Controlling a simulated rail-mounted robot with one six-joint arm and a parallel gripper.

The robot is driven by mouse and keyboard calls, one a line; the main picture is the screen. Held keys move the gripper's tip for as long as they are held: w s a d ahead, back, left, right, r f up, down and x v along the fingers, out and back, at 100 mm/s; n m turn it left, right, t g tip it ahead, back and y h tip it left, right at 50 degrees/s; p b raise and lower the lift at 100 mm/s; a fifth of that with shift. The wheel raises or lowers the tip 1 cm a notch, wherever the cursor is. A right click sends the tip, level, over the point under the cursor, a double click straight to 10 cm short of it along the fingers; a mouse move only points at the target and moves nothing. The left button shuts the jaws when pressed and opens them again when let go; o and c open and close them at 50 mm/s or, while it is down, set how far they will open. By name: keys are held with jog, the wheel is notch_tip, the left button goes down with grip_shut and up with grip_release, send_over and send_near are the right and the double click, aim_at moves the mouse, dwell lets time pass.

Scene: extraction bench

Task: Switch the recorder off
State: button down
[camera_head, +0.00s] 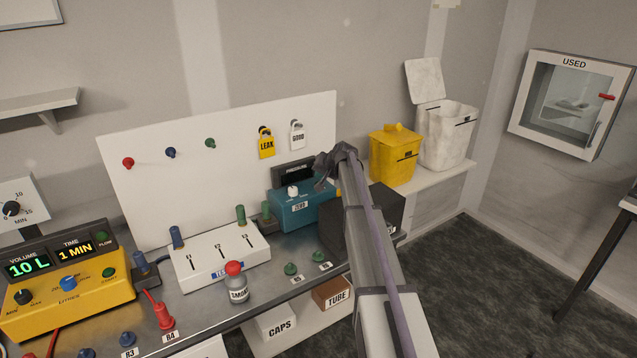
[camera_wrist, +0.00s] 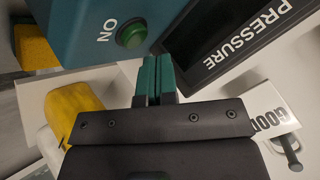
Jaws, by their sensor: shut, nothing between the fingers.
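A teal box (camera_head: 302,211) with a dark PRESSURE display (camera_head: 293,172) stands at the back of the bench. No part is labelled recorder; this box may be it. In the wrist view, upside down, the teal box (camera_wrist: 92,22) shows a round green button (camera_wrist: 132,34) marked ON, beside the PRESSURE display (camera_wrist: 232,38). My gripper (camera_wrist: 158,60) is shut and empty, its fingertips close beside the green button; I cannot tell whether they touch the box. In the head view my gripper (camera_head: 325,172) is at the box's upper right, its fingertips unclear.
LEAK (camera_head: 266,144) and GOOD (camera_head: 297,135) tags hang on the white board above. A dark box (camera_head: 388,207) stands to the right, partly behind my arm. A yellow bin (camera_head: 393,160) is beyond it.

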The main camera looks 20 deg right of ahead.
notch_tip(320, 180, up, 5)
jog(key=p, duration=0.5)
dwell(0.6)
jog(key=shift+s+a+f, duration=0.1)
jog(key=shift+s+f, duration=0.05)
jog(key=s+a+f+n+g, duration=0.2)
jog(key=s+a, duration=0.7)
jog(key=s, duration=0.6)
jog(key=s+a+f+n+g+h+b, duration=0.1)
jog(key=s+a+g, duration=0.3)
jog(key=s+a, duration=0.5)
jog(key=s+a+f+n+g+h+b, duration=0.1)
jog(key=s+a+f+n+g, duration=0.2)
jog(key=s+a, duration=0.6)
jog(key=s+f, duration=0.1)
jog(key=s, duration=1.2)
